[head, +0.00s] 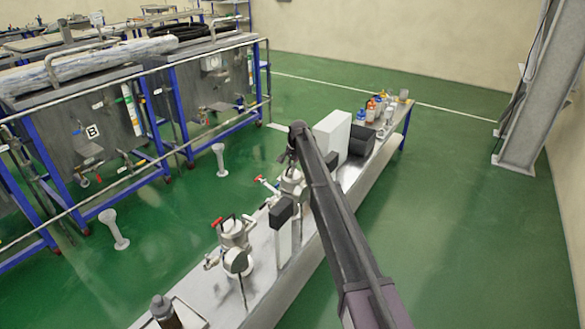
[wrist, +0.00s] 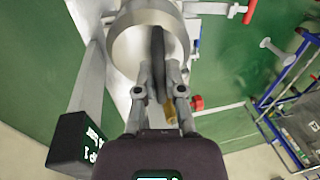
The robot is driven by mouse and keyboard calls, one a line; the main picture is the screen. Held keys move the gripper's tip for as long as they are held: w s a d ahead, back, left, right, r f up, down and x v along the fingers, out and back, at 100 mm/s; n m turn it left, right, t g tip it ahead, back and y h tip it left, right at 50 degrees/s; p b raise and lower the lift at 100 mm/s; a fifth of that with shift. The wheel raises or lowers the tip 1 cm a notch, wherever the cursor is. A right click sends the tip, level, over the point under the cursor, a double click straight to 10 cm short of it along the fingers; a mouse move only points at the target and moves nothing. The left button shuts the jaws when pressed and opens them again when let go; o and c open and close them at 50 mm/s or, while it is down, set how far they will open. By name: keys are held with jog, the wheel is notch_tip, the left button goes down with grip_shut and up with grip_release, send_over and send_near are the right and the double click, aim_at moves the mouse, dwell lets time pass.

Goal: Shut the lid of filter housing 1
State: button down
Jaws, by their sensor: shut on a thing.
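Two metallic filter housings stand on the long bench: a near one (head: 235,232) and a farther one (head: 291,183). I cannot read which is number 1. In the wrist view, my gripper (wrist: 160,70) has its two fingers closed around a dark bar-shaped handle (wrist: 158,45). The handle lies across a round metal lid or housing face (wrist: 128,42), whose far part is cut off by the picture edge. In the head view, my arm ends over the farther housing and hides part of it. Whether that lid is seated cannot be told.
A dark box-headed post (head: 282,212) stands close beside the farther housing; its display box (wrist: 78,142) is near my gripper. A red-handled valve (wrist: 249,12) is on the other side. A white box (head: 333,135) and bottles stand along the bench (head: 285,282). Green floor lies open to the right.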

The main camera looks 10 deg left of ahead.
aim_at(284, 171)
jog(key=shift+a+f+b, duration=0.25)
jog(key=shift+a+f, duration=0.05)
jog(key=shift+a, duration=0.25)
jog(key=shift+a+f+b, duration=0.2)
jog(key=shift+a+f, duration=0.05)
jog(key=shift+a, duration=0.45)
jog(key=c, duration=0.7)
grip_release()
jog(key=shift+a, duration=0.15)
jog(key=shift+w+d, duration=0.1)
jog(key=shift+d, duration=0.1)
